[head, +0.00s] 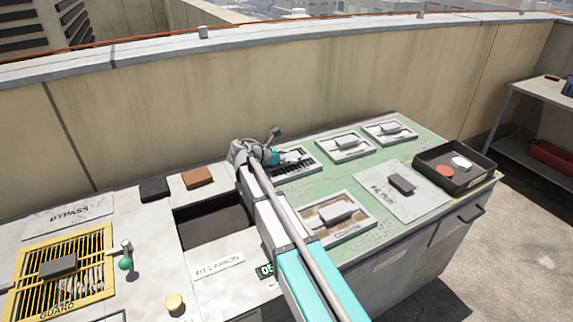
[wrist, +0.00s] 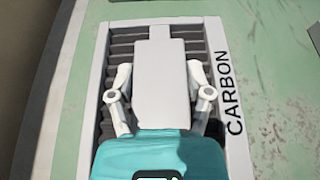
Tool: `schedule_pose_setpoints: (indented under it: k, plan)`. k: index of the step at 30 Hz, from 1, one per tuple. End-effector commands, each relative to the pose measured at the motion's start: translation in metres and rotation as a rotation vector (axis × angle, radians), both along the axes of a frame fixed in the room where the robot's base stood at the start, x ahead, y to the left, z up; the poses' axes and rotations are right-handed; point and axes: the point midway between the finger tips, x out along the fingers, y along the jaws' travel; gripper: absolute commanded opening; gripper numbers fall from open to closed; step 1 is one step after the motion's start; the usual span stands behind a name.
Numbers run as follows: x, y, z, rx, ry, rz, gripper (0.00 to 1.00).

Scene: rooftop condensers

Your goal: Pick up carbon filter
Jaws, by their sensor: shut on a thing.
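The carbon filter (head: 299,168) is at the back of the green worktop, left of the other framed panels. In the wrist view it has a pale frame (wrist: 217,42) marked CARBON, dark grey pleats and a light block-shaped handle (wrist: 165,72) in the middle. My gripper (head: 290,156) is over the filter. In the wrist view its two fingers (wrist: 160,80) are shut on the sides of the handle. The gripper body hides the filter's near end. I cannot tell whether the filter rests on the worktop or is slightly raised.
Framed filters (head: 345,146) with handles lie behind and in front. A black tray (head: 482,179) with red and white discs is at right. A dark opening (head: 215,222) lies behind the FIT CARBON plate (head: 222,266). A yellow guard grille (head: 90,250) is at left. A wall runs behind.

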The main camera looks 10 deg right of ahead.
Motion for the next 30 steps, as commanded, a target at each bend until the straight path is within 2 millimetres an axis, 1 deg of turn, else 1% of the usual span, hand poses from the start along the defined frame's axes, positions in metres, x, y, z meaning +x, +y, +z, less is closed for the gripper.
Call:
schedule_pose_setpoints:
  k: [1, 3, 5, 14, 20, 26, 30]
  plan:
    - [0.0, 0.0, 0.0, 0.001, 0.001, 0.0, 0.29]
    - [0.0, 0.0, 0.0, 0.001, 0.002, -0.001, 0.16]
    - [0.0, 0.0, 0.0, 0.001, 0.002, -0.001, 0.06]
    - [0.0, 0.0, 0.001, 0.001, 0.002, -0.001, 0.06]
    - [0.0, 0.0, 0.006, 0.001, 0.002, -0.001, 0.06]
    - [0.0, 0.0, 0.019, 0.0, 0.001, 0.0, 0.06]
    - [0.0, 0.0, 0.033, 0.0, 0.001, 0.0, 0.06]
